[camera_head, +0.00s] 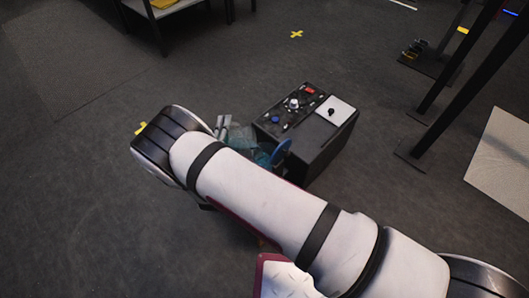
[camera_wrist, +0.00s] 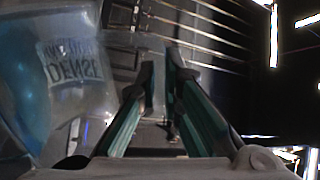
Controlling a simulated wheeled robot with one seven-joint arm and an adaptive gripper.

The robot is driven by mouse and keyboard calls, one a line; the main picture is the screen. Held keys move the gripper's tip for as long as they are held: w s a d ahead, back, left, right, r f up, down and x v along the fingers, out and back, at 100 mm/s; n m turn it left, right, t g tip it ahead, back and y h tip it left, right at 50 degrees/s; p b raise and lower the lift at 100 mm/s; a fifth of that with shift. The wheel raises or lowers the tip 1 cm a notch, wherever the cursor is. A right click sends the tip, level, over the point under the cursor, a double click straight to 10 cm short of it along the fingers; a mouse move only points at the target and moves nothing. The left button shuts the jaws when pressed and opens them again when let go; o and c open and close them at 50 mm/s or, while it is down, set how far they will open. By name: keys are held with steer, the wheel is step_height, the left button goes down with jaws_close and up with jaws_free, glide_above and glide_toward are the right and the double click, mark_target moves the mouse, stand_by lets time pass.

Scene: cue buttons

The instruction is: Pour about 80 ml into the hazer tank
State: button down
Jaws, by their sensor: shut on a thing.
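A clear container with blue in it and a label reading "DENSE" (camera_wrist: 75,62) fills the left of the wrist view, close to my gripper (camera_wrist: 160,75). The gripper's two fingers are nearly together, shut on part of this container; the exact grip is hard to see. In the head view, a teal see-through shape (camera_head: 240,137) shows beside the gripper, mostly hidden by my arm. A black box (camera_head: 325,150), seemingly the hazer, stands on the floor just right of it. A blue disc (camera_head: 282,152) shows at its near left side. I cannot see the tank opening or any stream.
The black box has several buttons, a blue knob (camera_head: 275,118) and a white panel (camera_head: 336,110) on top. Dark posts (camera_head: 448,75) stand to the right, a table (camera_head: 165,12) at the back. The floor between is mostly clear, with a yellow cross mark (camera_head: 296,34).

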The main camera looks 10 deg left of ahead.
steer(key=a+f+n, duration=0.2)
steer(key=f+n, duration=0.1)
steer(key=shift+a+y, duration=0.1)
steer(key=shift+y, duration=0.2)
steer(key=shift+a+f+n, duration=0.5)
steer(key=shift+f+n, duration=0.35)
steer(key=shift+n, duration=0.25)
steer(key=shift+f+y, duration=0.1)
steer(key=shift+y, duration=0.3)
